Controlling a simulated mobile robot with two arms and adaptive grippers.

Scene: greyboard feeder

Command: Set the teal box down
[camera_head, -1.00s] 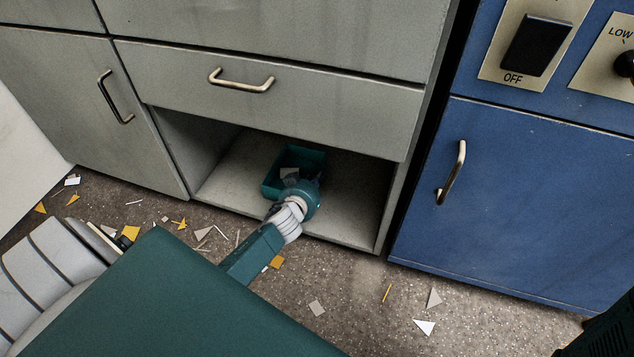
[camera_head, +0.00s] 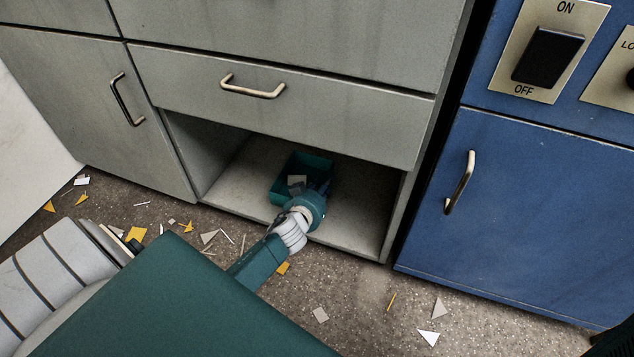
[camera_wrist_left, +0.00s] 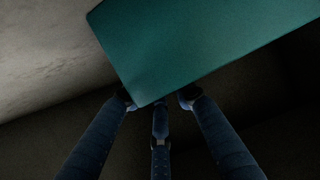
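The teal box (camera_head: 284,178) is an open tray with a grey piece in it, inside the open compartment low in the grey cabinet. My left gripper (camera_head: 318,186) is at its near right side, with the hand partly hiding the box. In the left wrist view, a flat teal face of the box (camera_wrist_left: 200,45) fills the upper part, and the blue fingers of my left gripper (camera_wrist_left: 157,98) meet its lower edge. The fingertips look closed on that edge, though partly hidden. I cannot tell whether the box's underside touches the compartment floor.
The compartment floor (camera_head: 232,190) is bare left of the box, and there is room to its right. A drawer front (camera_head: 310,105) hangs above the opening. A blue cabinet (camera_head: 540,210) stands at right. Paper scraps (camera_head: 430,338) litter the ground.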

